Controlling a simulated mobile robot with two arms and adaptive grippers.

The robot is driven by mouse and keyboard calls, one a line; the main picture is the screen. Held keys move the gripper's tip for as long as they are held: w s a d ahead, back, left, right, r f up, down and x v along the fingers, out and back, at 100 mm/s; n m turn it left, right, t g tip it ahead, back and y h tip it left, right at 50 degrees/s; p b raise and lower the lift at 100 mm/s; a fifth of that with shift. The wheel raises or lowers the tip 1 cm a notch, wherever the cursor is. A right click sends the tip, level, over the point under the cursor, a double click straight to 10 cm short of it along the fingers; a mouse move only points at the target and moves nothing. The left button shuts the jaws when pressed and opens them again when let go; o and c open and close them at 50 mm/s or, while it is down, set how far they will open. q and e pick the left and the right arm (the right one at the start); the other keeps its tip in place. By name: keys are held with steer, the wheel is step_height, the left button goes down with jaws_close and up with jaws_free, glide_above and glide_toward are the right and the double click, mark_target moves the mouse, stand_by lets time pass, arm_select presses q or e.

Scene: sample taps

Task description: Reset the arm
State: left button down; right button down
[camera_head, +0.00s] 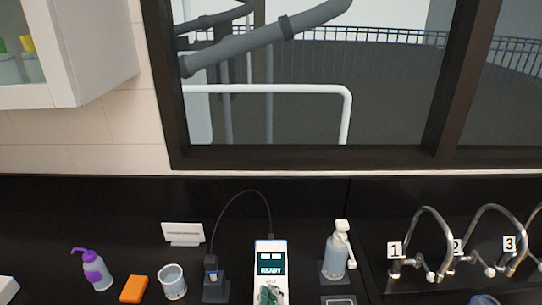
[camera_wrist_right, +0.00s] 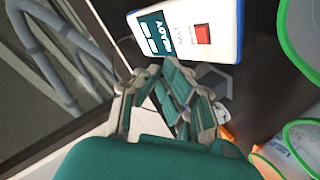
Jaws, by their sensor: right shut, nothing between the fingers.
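My right gripper (camera_head: 270,295) shows at the bottom edge of the head view, in front of the lower part of a white meter (camera_head: 271,247) whose screen reads READY. In the right wrist view my right gripper (camera_wrist_right: 168,82) has its green-padded fingers shut with nothing held. The meter (camera_wrist_right: 215,20) lies beyond the fingertips there, with its screen and a red button showing. I cannot tell whether the fingers touch the meter. My left gripper is in neither view.
A probe stand (camera_head: 214,285) is cabled to the meter. Numbered taps (camera_head: 433,212) are at right. Green-rimmed containers (camera_wrist_right: 305,140) are close at the wrist view's right.

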steer(key=s+d+f+m+g+h, duration=0.1)
steer(key=s+d+f+m+g, duration=0.2)
steer(key=s+d, duration=0.3)
steer(key=s+d+f+m+g+h, duration=0.25)
steer(key=s+d, duration=0.25)
steer(key=d, duration=0.3)
steer(key=s+d+r+m+g+y, duration=0.1)
steer(key=s+d+m+g, duration=0.15)
steer(key=s, duration=0.45)
steer(key=s+d+r+m+g+y, duration=0.15)
steer(key=s+d, duration=0.25)
steer(key=s, duration=0.4)
step_height(320, 180, down, 35)
steer(key=s+g+b, duration=0.2)
steer(key=b, duration=0.6)
steer(key=s+d+f+b, duration=0.1)
steer(key=s+f+b, duration=0.1)
steer(key=s+f, duration=0.6)
steer(key=s+d+f+g+h+b, duration=0.1)
steer(key=s+d+f+b, duration=0.1)
steer(key=s+f, duration=0.6)
step_height(320, 180, down, 5)
steer(key=shift+f+b, duration=0.2)
steer(key=shift+b, duration=0.4)
